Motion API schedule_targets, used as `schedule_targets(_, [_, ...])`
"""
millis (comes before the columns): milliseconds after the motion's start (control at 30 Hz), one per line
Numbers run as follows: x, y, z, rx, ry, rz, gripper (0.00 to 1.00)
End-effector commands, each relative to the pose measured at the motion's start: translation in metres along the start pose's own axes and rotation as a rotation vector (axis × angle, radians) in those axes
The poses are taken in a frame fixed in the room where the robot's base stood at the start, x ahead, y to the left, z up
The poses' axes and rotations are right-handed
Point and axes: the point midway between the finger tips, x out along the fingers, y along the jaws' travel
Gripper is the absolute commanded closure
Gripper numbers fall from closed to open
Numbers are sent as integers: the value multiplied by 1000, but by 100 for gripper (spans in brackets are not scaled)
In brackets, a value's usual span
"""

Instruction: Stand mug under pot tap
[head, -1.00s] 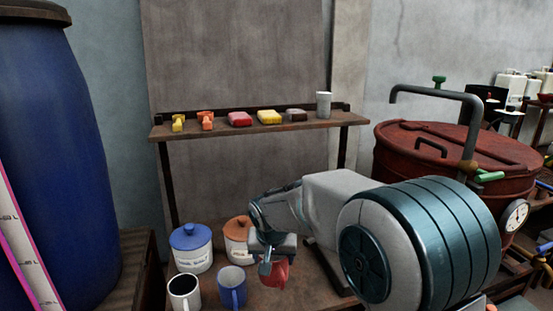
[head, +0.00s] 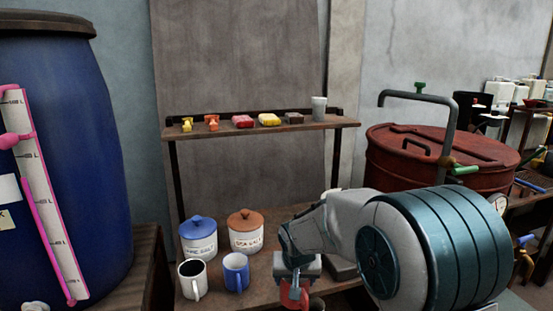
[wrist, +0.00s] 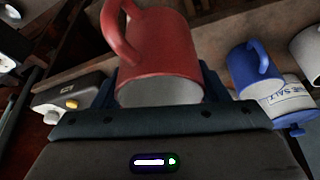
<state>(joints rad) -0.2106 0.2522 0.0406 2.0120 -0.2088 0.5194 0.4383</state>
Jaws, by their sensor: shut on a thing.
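The red mug (wrist: 160,45) is between my gripper's (wrist: 160,95) fingers in the wrist view, with its handle at the upper left. In the head view the red mug (head: 294,296) shows below my gripper (head: 295,278), partly hidden by it, in front of the low shelf. A dark red lidded pot (head: 400,165) stands at the right, apart from the mug. A bent grey pipe (head: 420,97) rises beside it, and a green-handled valve (head: 465,170) sits near its rim. My arm hides the pot's lower front, and I cannot make out its outlet.
A white mug (head: 193,282) and a blue mug (head: 235,273) stand on the low shelf, before a blue-lidded jar (head: 199,240) and a Sea Salt jar (head: 245,234). The upper shelf (head: 340,122) holds small coloured items and a grey cup (head: 319,108). A blue barrel (head: 95,120) stands left.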

Motion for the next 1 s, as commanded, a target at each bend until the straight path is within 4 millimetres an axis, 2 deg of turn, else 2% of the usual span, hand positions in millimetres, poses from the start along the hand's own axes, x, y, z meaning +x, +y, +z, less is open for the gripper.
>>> schedule_targets(300, [35, 70, 31, -14, 1, -7, 59])
schedule_targets(500, [48, 109, 52, -22, 13, 0, 59])
schedule_targets(600, [41, 105, 49, -29, 14, 2, 59])
schedule_targets(1000, [24, 106, 54, -27, 13, 8, 59])
